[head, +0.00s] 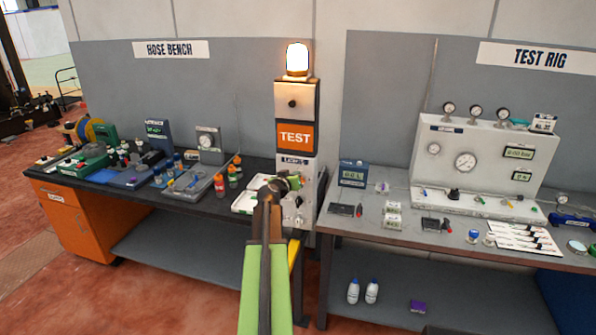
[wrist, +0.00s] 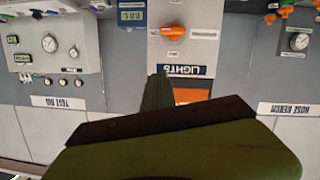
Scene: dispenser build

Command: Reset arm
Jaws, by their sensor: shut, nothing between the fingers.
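My arm reaches forward from the bottom of the head view. My gripper (head: 284,184) is shut and empty, in front of the lower part of the grey test tower (head: 297,92). The tower has an orange TEST panel (head: 295,138) and a glowing lamp (head: 297,58) on top. In the wrist view, which is upside down, my closed green fingers (wrist: 157,90) point at the LIGHTS label (wrist: 187,71). An orange knob (wrist: 173,30) shows beyond them. I cannot tell whether the fingertips touch the panel.
The hose bench (head: 72,214) on the left carries tools, bottles and trays. The test rig table (head: 450,246) on the right carries a gauge panel (head: 480,158) and small devices. Two white bottles (head: 362,291) and a purple box (head: 417,306) sit on its lower shelf.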

